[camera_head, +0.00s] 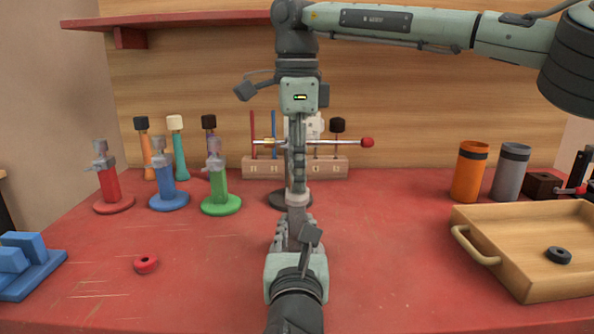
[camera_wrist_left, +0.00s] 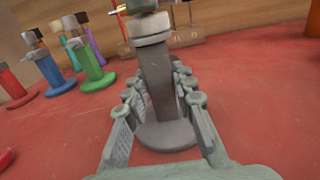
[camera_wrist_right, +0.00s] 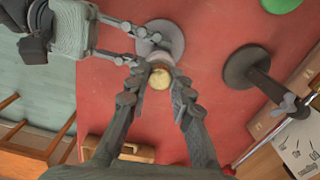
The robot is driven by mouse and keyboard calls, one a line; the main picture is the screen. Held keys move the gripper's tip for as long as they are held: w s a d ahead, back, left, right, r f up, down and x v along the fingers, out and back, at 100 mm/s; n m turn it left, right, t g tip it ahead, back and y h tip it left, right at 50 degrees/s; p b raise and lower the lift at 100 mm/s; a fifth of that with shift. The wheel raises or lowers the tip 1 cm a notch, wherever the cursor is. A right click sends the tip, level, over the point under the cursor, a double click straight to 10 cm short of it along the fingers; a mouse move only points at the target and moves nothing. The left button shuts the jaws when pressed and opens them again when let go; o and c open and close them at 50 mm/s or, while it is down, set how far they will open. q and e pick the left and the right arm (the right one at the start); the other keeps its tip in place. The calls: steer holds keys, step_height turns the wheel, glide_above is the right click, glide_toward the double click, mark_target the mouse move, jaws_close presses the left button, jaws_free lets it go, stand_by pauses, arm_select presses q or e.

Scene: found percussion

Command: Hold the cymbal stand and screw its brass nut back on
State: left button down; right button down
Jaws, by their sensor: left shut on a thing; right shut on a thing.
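The grey cymbal stand (camera_head: 298,199) is upright on the red table, mostly hidden by my grippers in the head view. Its post (camera_wrist_left: 157,85) and round base (camera_wrist_left: 165,140) show in the left wrist view. My left gripper (camera_head: 293,238) is shut on the post, one finger on each side. My right gripper (camera_head: 299,183) points straight down above the stand, its fingers shut on the round brass nut (camera_wrist_right: 160,78). The nut lies over the stand's top in the right wrist view. I cannot tell whether it touches the thread.
Red (camera_head: 110,188), blue (camera_head: 168,187) and green (camera_head: 219,190) stands are at the left. A dark stand (camera_wrist_right: 245,65) is behind. A wooden tray (camera_head: 500,262) holding a black ring (camera_head: 558,255) is at the right. A red ring (camera_head: 146,264) lies front left, with free room around it.

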steer(key=m, duration=1.1)
steer(key=c, duration=1.3)
jaws_free()
steer(key=shift+r, duration=0.1)
steer(key=shift+r, duration=2.15)
steer(key=shift+c, duration=0.6)
